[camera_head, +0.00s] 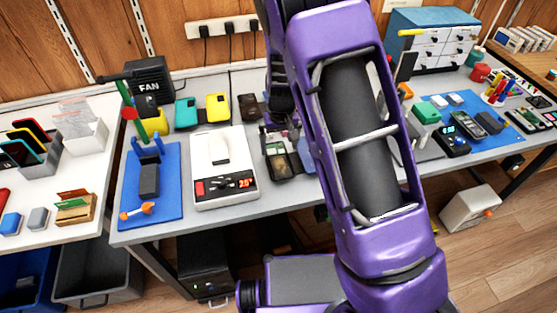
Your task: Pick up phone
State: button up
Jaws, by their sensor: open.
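My purple arm fills the middle of the view, and my gripper (280,137) hangs behind it, small and partly hidden. It is open. A dark phone (279,163) lies on the grey bench just below it; I cannot tell whether they touch. The task does not say which phone is meant. Whatever lies directly behind my arm is hidden.
A black FAN box (150,78) stands at the back. On the right are a drawer cabinet (433,40) and a blue mat with devices.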

aim_at(278, 159)
jog(key=f, duration=0.5)
jog(key=shift+w+a, duration=0.1)
jog(key=shift+w, duration=0.2)
jog(key=shift+r, duration=0.1)
jog(key=c, duration=1.2)
